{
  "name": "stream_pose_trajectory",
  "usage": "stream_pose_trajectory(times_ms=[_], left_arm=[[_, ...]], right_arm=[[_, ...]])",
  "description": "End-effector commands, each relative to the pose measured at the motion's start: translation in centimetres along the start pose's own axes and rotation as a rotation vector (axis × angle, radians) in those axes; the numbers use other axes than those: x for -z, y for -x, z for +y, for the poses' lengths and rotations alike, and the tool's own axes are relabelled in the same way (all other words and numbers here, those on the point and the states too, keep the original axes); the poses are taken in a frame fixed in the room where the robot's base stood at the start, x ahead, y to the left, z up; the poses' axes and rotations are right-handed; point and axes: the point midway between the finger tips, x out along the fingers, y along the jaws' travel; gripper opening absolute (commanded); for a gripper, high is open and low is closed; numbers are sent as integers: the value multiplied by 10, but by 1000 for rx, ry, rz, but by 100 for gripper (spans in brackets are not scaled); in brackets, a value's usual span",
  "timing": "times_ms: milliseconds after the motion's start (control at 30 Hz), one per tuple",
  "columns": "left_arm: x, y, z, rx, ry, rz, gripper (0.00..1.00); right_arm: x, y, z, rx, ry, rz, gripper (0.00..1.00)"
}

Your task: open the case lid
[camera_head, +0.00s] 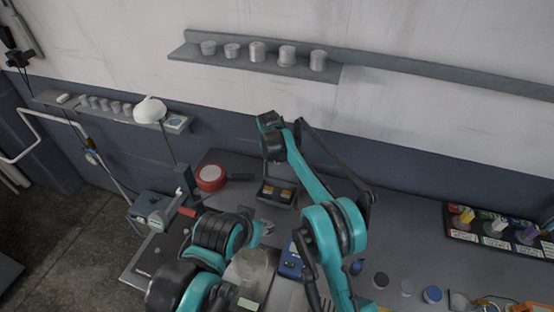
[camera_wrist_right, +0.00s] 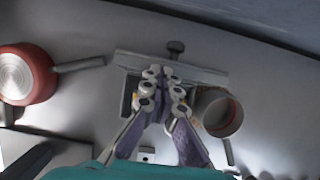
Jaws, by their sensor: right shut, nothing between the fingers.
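A small dark box (camera_head: 277,203) with two yellow-orange patches stands on the bench near the wall in the head view; I take it for the case, though I cannot tell its lid apart. In the right wrist view a grey frame-like body (camera_wrist_right: 207,76) with a dark knob lies beneath my right gripper (camera_wrist_right: 161,76). That gripper is shut and empty, its fingertips over the body and hiding its middle; touching or apart cannot be told. My left gripper (camera_head: 264,228) shows only as a small grey part beside its dark arm joints; its jaw state is unclear.
A red pan (camera_head: 211,178) lies left of the box; it also shows in the wrist view (camera_wrist_right: 28,76). A grey open cylinder (camera_wrist_right: 219,113) stands close right of my right gripper. A wall shelf (camera_head: 250,67) holds several cups. Bench room right of my right arm is partly free.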

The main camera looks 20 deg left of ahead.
Motion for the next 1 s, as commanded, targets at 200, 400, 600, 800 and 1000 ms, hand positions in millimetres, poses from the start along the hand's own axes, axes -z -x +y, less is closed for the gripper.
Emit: stream_pose_trajectory(times_ms=[200, 400, 600, 800, 1000], left_arm=[[0, 0, 0, 0, 0, 0, 42], [0, 0, 0, 0, 0, 0, 42], [0, 0, 0, 0, 0, 0, 42], [0, 0, 0, 0, 0, 0, 42], [0, 0, 0, 0, 0, 0, 42]], right_arm=[[0, 8, 0, 0, 0, -1, 0], [0, 45, 0, 0, 1, 0, 0], [0, 88, 0, 0, 0, 0, 0], [1, 114, 0, 0, 0, 0, 0], [0, 121, -1, 0, -3, -1, 0]])
